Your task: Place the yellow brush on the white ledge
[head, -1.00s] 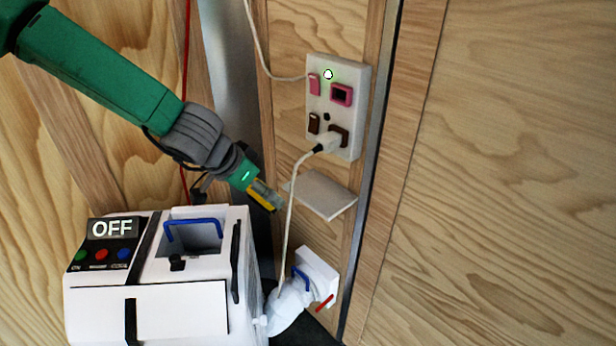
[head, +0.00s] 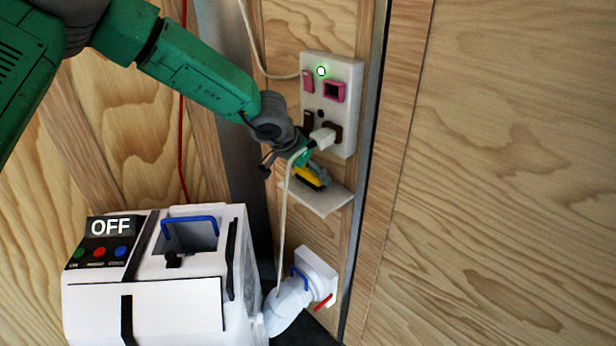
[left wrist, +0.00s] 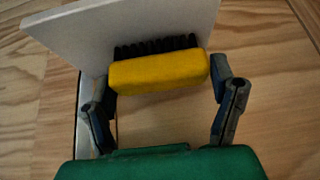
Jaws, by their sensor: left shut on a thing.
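The yellow brush (head: 308,176) has a yellow block back and black bristles. In the left wrist view the brush (left wrist: 160,73) lies between the two fingers of my left gripper (left wrist: 164,90), bristles facing the white ledge (left wrist: 120,30). In the head view my left gripper (head: 312,172) is shut on the brush at the ledge (head: 325,203), over its left part. I cannot tell whether the bristles touch the ledge. My right gripper is not in view.
A white socket panel (head: 345,105) with a green light is above the ledge. A white plug (head: 322,138) and its cable (head: 284,215) hang close by the gripper. A white machine marked OFF (head: 150,290) stands below left, and a white pipe fitting (head: 290,300) is under the ledge.

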